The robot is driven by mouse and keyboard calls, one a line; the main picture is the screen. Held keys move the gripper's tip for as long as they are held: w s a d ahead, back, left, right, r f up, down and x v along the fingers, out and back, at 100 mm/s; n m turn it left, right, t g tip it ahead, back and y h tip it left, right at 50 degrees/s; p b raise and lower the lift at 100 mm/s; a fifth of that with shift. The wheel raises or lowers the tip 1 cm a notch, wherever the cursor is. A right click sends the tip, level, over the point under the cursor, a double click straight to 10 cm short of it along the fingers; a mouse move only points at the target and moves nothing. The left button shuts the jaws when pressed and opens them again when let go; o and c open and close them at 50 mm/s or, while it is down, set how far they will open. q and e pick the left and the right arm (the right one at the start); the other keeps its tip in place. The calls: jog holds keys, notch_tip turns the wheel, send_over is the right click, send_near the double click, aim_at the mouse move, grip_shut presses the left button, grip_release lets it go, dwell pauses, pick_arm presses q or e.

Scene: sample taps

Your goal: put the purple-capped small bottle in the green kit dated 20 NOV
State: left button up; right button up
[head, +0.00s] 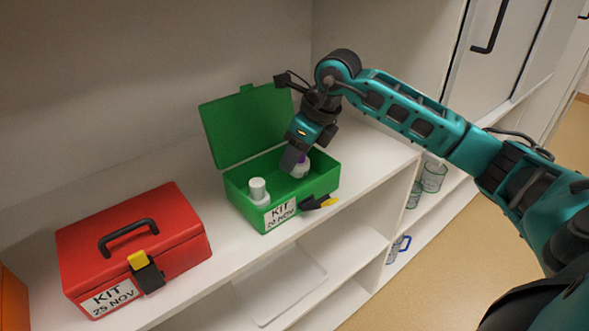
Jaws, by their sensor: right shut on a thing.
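The green kit (251,217) stands open on the shelf, its lid raised at the back. Its label reads KIT and what looks like 20 NOV. A white-capped bottle (258,192) stands inside at the left. My right gripper (297,162) reaches down into the right part of the kit. It is shut on the purple-capped small bottle (300,169), which is partly hidden by the fingers. The bottle is within the kit's walls; I cannot tell whether it touches the floor of the kit. My left gripper is not in view.
A closed red kit (180,222) labelled KIT 25 NOV stands on the shelf to the left. An orange box edge (12,300) shows at the far left. Glass jars (433,176) and a white tray (282,287) sit on lower shelves. The shelf between the kits is clear.

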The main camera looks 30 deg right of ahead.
aim_at(296, 167)
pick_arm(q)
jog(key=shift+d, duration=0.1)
pick_arm(e)
jog(key=shift+f, duration=1.75)
jog(key=shift+f, duration=0.15)
pick_arm(q)
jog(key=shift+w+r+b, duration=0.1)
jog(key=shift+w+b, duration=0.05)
jog(key=shift+b, duration=0.15)
pick_arm(e)
jog(key=o, duration=1.1)
jog(key=shift+c, duration=0.2)
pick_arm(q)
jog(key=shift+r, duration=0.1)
pick_arm(e)
jog(key=shift+r, duration=0.35)
pick_arm(q)
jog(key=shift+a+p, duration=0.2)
jog(key=shift+p, duration=0.4)
pick_arm(e)
jog(key=v, duration=1.1)
jog(key=shift+s+r, duration=0.2)
jog(key=shift+r, duration=0.15)
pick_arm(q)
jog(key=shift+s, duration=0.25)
pick_arm(e)
jog(key=shift+f, duration=0.1)
